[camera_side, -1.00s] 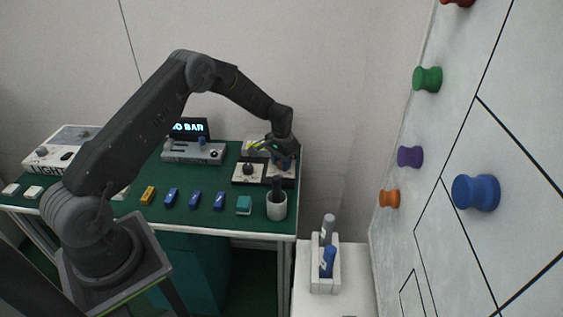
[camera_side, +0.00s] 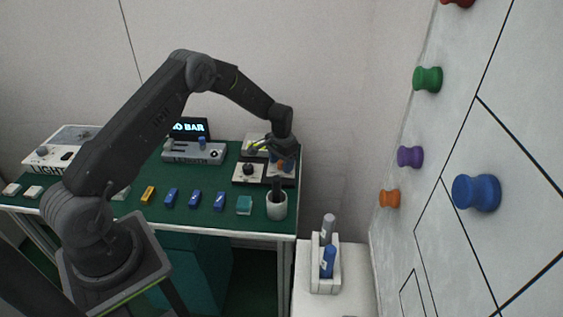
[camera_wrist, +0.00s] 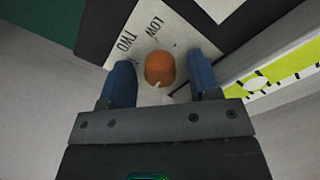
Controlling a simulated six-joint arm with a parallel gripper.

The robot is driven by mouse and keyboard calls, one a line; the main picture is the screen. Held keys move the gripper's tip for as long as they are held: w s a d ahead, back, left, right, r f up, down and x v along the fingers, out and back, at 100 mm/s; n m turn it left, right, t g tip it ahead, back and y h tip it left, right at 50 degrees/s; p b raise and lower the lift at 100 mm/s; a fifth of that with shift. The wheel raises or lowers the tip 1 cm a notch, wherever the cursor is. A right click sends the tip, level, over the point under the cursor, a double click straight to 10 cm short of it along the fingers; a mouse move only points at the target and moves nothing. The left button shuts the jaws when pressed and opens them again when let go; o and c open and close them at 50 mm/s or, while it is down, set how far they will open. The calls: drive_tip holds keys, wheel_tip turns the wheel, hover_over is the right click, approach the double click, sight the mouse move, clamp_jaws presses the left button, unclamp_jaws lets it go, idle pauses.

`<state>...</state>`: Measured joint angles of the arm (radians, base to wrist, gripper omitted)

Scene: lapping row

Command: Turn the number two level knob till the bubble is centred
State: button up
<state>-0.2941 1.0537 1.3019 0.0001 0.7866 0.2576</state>
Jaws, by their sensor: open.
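The orange number two knob (camera_wrist: 160,68) stands on a white plate marked TWO and LOW (camera_wrist: 150,32) in the wrist view. My gripper (camera_wrist: 161,62) is open, with one blue finger on each side of the knob and a visible gap to both. The yellow-green level vial (camera_wrist: 285,70) lies to the right, cut off by the picture edge. In the side view my gripper (camera_side: 284,158) is over the right end of the bench, partly hiding the knob.
A second plate with a black knob (camera_side: 248,170) stands just left. A pale cup with a dark handle (camera_side: 277,209) stands in front. Several small blue blocks (camera_side: 195,199) line the green bench. A lit display (camera_side: 188,128) is at the back.

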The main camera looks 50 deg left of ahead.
wheel_tip(320, 180, up, 14)
idle(0.6)
wheel_tip(320, 180, up, 11)
drive_tip(key=t, duration=0.1)
hover_over(281, 162)
drive_tip(key=s+d, duration=0.5)
drive_tip(key=s+d+r+t, duration=0.2)
drive_tip(key=s+d+r, duration=0.35)
drive_tip(key=s, duration=0.25)
drive_tip(key=s+d+t, duration=0.1)
drive_tip(key=s+d, duration=0.1)
drive_tip(key=s, duration=0.7)
drive_tip(key=s+d+r+t, duration=0.1)
drive_tip(key=s+d, duration=0.2)
drive_tip(key=s, duration=0.7)
drive_tip(key=shift+s+d+t, duration=0.15)
drive_tip(key=shift+s+t, duration=0.05)
drive_tip(key=shift+t, duration=0.1)
